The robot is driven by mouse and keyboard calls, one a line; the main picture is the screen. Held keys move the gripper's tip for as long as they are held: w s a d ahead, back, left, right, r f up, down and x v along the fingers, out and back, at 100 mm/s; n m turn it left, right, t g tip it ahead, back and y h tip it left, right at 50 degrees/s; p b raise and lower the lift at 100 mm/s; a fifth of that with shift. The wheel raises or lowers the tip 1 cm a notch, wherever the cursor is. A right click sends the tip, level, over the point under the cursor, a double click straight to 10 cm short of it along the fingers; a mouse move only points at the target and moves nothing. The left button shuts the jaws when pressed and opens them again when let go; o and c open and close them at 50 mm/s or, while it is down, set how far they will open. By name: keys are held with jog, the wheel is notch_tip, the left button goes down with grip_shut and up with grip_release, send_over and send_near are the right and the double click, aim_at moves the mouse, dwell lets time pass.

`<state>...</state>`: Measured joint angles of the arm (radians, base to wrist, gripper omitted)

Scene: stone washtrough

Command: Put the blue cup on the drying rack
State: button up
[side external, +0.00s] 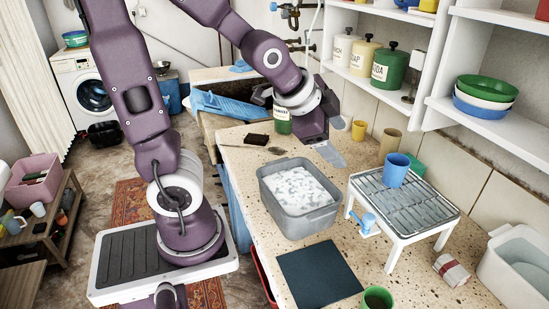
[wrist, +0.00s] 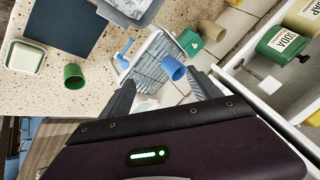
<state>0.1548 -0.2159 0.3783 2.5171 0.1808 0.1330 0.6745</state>
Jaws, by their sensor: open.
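The blue cup (side external: 396,170) stands upright on the far part of the drying rack (side external: 425,207), a white-legged stand with a grey ribbed top. The cup (wrist: 173,68) and the rack (wrist: 146,62) also show in the wrist view, with the cup at the rack's near end, between the lines of the fingers. My gripper (side external: 328,150) is above the counter, left of the rack and behind the grey basin, apart from the cup. In the wrist view my gripper (wrist: 160,80) has its fingers spread, with nothing between them.
A grey basin of suds (side external: 297,192) stands left of the rack. A light blue brush (side external: 367,223) is at the rack's left edge. A dark mat (side external: 318,274) lies in front.

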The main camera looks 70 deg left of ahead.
jog(key=s+d+r+n+g, duration=0.1)
jog(key=s+d+n, duration=0.2)
jog(key=s, duration=0.5)
jog(key=s+d+r+n+g+h, duration=0.1)
jog(key=s+d+r+n, duration=0.1)
jog(key=s, duration=0.5)
jog(key=shift+s+d+r+n, duration=0.2)
jog(key=shift+s+d+n, duration=0.2)
jog(key=shift+d+n, duration=0.65)
